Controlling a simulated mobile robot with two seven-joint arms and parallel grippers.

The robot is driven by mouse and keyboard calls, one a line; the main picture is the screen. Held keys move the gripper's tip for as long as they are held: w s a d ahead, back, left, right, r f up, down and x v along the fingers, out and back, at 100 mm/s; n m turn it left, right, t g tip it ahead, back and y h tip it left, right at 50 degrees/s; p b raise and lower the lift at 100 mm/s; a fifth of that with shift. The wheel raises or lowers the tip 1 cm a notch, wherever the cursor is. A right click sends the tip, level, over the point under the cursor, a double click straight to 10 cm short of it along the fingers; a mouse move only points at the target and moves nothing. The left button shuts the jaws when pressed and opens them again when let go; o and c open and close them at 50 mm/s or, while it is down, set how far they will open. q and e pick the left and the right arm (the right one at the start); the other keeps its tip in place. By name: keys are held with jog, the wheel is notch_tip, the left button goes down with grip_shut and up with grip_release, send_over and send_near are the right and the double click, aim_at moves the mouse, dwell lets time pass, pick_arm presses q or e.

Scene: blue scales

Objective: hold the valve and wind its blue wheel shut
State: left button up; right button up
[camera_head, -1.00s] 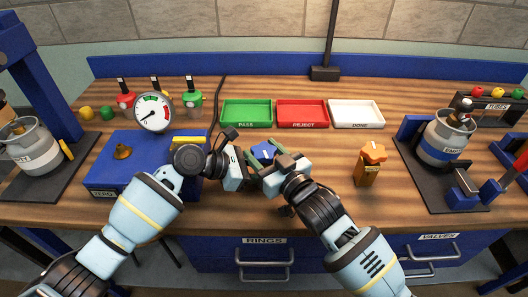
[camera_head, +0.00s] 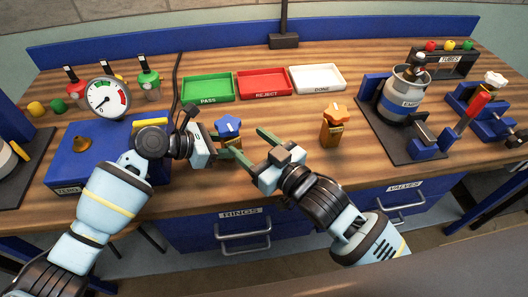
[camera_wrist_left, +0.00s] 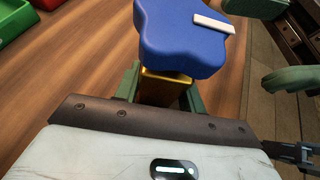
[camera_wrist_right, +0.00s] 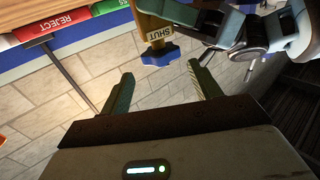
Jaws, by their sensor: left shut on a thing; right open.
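The valve has a brass body (camera_wrist_left: 162,88) and a blue lobed wheel (camera_head: 228,127) with a white pointer bar on top. My left gripper (camera_head: 228,151) is shut on the brass body and holds it upright, wheel on top; its fingers flank the body in the left wrist view. My right gripper (camera_head: 254,147) is open and empty, just right of the valve. In the right wrist view the blue wheel (camera_wrist_right: 161,57) lies just beyond and between the open fingertips, apparently untouched. A SHUT label (camera_wrist_right: 160,34) shows on the body.
An orange-wheeled valve (camera_head: 333,125) stands to the right. Green (camera_head: 208,98), red and white trays lie behind. A blue box with a gauge (camera_head: 107,97) is at left. A gas canister stand (camera_head: 407,100) is at right.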

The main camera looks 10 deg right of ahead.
jog(key=shift+v, duration=1.85)
jog(key=shift+r, duration=0.1)
pick_arm(q)
jog(key=o, duration=0.8)
jog(key=shift+o, duration=0.2)
jog(key=shift+a, duration=0.1)
jog(key=v, duration=1.2)
